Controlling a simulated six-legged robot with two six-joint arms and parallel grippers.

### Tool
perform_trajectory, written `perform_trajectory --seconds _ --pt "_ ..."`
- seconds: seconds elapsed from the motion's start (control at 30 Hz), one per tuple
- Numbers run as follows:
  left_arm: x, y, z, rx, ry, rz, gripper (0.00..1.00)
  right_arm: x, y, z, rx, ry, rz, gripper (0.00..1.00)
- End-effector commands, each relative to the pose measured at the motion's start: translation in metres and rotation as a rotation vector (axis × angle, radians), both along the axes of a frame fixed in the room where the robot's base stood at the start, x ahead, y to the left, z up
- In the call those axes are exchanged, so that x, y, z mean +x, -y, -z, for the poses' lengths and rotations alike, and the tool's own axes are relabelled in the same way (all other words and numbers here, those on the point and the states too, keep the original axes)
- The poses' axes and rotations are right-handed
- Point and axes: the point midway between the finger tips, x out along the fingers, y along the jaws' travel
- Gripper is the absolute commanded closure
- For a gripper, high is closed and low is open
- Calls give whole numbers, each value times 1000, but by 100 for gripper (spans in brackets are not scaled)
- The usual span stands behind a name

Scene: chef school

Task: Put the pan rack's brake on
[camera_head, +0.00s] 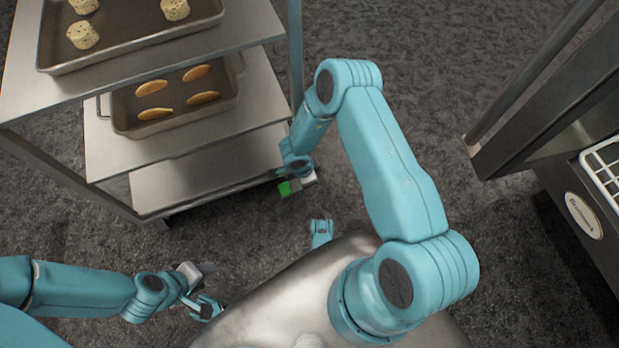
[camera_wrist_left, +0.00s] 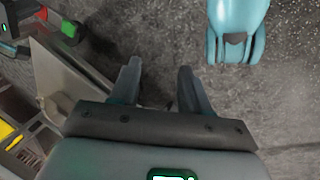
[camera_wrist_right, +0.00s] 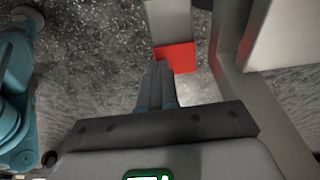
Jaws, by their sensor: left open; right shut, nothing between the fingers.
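The pan rack (camera_head: 205,165) stands at upper left in the head view. The brake is a small pedal low at its near right corner. Its green end (camera_head: 286,188) shows in the head view. In the right wrist view its grey bar has a red end (camera_wrist_right: 176,58), just beyond my fingertips. My right gripper (camera_head: 296,185) is at the pedal, its fingers shut together and empty (camera_wrist_right: 158,68); I cannot tell whether they touch it. My left gripper (camera_head: 208,268) is open and empty, low over the floor, apart from the rack; its spread fingers show in the left wrist view (camera_wrist_left: 157,80).
The rack holds a tray of pale scones (camera_head: 130,50) and a tray of flat golden rounds (camera_head: 175,120). A dark-framed unit (camera_head: 560,150) with a pale wire grid stands at right. Carpeted floor (camera_head: 430,60) is clear between them.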

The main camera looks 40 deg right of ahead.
Motion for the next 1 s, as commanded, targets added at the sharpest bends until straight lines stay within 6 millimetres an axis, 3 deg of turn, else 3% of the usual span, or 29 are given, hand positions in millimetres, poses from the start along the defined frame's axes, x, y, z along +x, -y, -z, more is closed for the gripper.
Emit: perform_trajectory --seconds 0.17,0.37,0.5,0.87,1.0 --pt "-3 1 -7 -2 -9 1 54 -1 4 -1 44 9 6 100" --pt "-12 2 -20 -7 -40 6 54 -4 12 8 216 50 7 100" --pt "-11 2 -12 -7 -37 5 54 -5 18 23 231 54 0 100" --pt "-10 2 -14 -7 -34 5 54 -5 19 23 227 53 0 100" --pt "-12 3 -26 -8 -39 10 54 -7 21 8 228 54 0 100"
